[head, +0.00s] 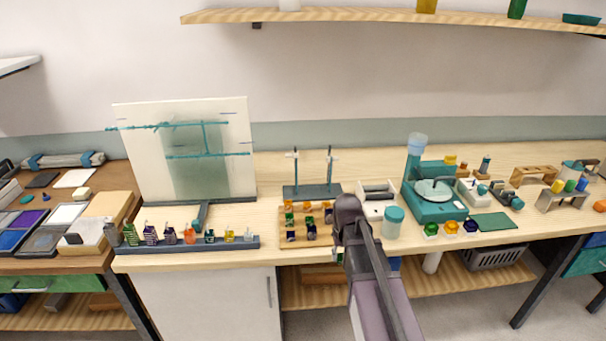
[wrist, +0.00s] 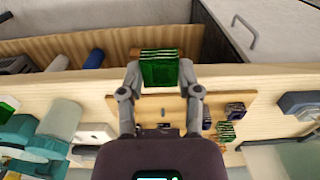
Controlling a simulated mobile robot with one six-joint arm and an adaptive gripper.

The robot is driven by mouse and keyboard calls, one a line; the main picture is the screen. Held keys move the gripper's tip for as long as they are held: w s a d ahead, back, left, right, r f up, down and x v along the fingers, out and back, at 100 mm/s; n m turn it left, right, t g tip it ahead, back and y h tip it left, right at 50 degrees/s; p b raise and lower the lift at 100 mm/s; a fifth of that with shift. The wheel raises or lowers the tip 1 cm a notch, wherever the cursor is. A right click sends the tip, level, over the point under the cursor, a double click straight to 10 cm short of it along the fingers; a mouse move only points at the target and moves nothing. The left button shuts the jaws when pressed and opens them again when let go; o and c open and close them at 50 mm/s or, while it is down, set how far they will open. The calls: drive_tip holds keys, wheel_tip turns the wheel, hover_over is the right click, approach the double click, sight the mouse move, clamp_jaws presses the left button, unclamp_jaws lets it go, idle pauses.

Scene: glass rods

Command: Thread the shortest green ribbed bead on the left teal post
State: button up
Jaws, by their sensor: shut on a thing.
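My gripper (wrist: 161,72) is shut on a green ribbed bead (wrist: 160,66) in the wrist view, with a finger on each side. The bead is over the bench's front edge, above the open lower shelf. In the head view my arm hides most of the gripper; a bit of green (head: 337,254) shows beside it. Two thin upright posts, the left one (head: 296,172) and the right one (head: 329,168), stand on a dark base (head: 312,190) behind the bead board, apart from my gripper. No bead shows on the left post's upper part.
A wooden board (head: 284,240) holds several green, orange and dark beads in front of the posts. A rack of small bottles (head: 185,247) lies to the left. A teal-lidded jar (head: 393,222) and a teal machine (head: 434,205) stand to the right of my arm.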

wheel_tip(320, 180, up, 14)
drive_tip(key=p, duration=1.4)
drive_tip(key=shift+r, duration=0.15)
drive_tip(key=shift+a, duration=0.1)
